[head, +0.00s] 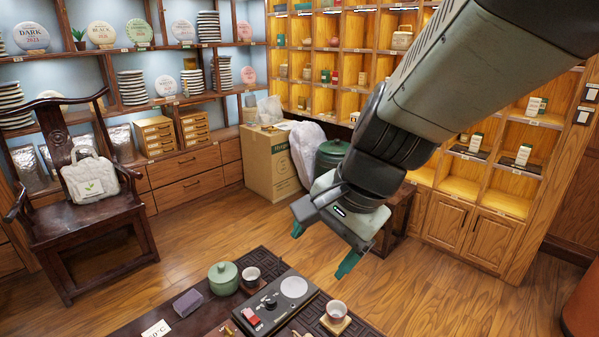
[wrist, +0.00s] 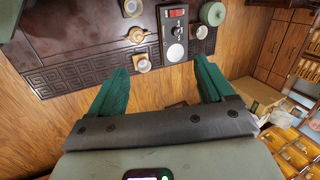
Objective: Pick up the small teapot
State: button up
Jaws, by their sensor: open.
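A round green lidded pot (head: 223,278) stands on the dark tea table, left of the black tray; it also shows at the top right of the wrist view (wrist: 213,13). It looks most like the small teapot, but I cannot make out a spout or handle. My gripper (head: 322,247) is open and empty, raised with its green fingers apart. In the wrist view my gripper (wrist: 160,66) points towards the table's patterned edge, with the pot beyond the right finger. A small pale vessel (wrist: 137,35) stands near the left finger; I cannot tell whether it is a cup.
The black tray (head: 267,309) has a red piece and a white disc. Cups stand beside it, one at the back (head: 251,275) and one at the right (head: 336,312). A purple-grey block (head: 188,302) lies left of the pot. A cardboard box (head: 270,165) stands on the floor behind.

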jog(key=w+a+f+m+g, duration=0.15)
jog(key=w+f+m, duration=0.4)
jog(key=f, duration=0.55)
jog(key=m+h, duration=0.2)
jog(key=m, duration=0.5)
send_over(308, 336)
jog(key=shift+g, duration=0.45)
jog(key=f, duration=1.2)
jog(key=shift+w+d+f, duration=0.15)
jog(key=shift+d, duration=0.1)
notch_tip(308, 336, down, 5)
jog(key=shift+a+r, duration=0.1)
jog(key=shift+a, duration=0.05)
jog(key=shift+a+f, duration=0.15)
jog(key=shift+f, duration=1.45)
jog(key=shift+a+f, duration=0.1)
jog(key=shift+f, duration=1.45)
jog(key=c, duration=1.1)
